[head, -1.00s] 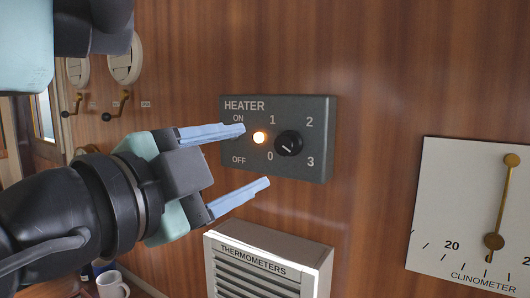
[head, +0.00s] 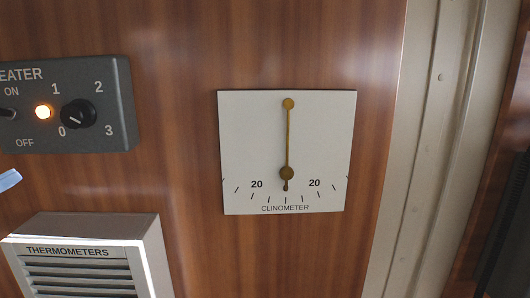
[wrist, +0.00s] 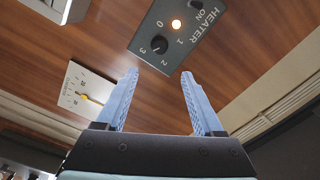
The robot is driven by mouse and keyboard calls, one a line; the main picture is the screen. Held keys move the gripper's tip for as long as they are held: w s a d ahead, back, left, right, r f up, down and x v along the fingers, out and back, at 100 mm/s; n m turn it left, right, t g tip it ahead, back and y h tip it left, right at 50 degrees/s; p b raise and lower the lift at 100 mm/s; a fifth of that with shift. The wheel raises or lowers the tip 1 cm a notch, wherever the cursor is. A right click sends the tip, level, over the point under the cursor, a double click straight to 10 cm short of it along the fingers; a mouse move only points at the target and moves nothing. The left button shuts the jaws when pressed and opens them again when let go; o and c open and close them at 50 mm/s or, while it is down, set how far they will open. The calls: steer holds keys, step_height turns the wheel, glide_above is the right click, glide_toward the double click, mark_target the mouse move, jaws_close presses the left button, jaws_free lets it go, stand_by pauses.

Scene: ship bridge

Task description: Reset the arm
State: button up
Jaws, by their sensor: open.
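My gripper (wrist: 157,88) shows in the wrist view with its two blue fingers apart and nothing between them. In the head view only one blue fingertip (head: 9,180) shows at the left edge. The heater panel (head: 122,104) is a dark grey box on the wood wall, partly cut off at the left. Its orange lamp (head: 43,111) is lit, and its black knob (head: 79,115) sits beside the 0. In the wrist view the heater panel (wrist: 150,62) lies beyond the fingertips, and the gripper is apart from it.
A white clinometer (head: 250,130) hangs on the wood wall right of the heater. A white louvred thermometers box (head: 152,245) juts from the wall below the heater. A pale vertical post (head: 420,150) borders the wall at right.

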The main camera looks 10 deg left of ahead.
steer(key=w+d+r+n+t+h, duration=0.1)
steer(key=w+d+r+n+t, duration=0.15)
steer(key=w+d, duration=0.3)
steer(key=w+d+r+n+t, duration=0.2)
steer(key=w+d+n, duration=0.15)
steer(key=d, duration=0.35)
steer(key=s+d+r+n+t+h, duration=0.1)
steer(key=d+r+t, duration=0.1)
steer(key=d, duration=0.5)
steer(key=d+r+n+t+h, duration=0.1)
steer(key=d+n+t+h, duration=0.1)
steer(key=d, duration=0.5)
steer(key=shift+s+d+r+t, duration=0.3)
steer(key=shift+s+r+t, duration=0.05)
steer(key=shift+t, duration=0.2)
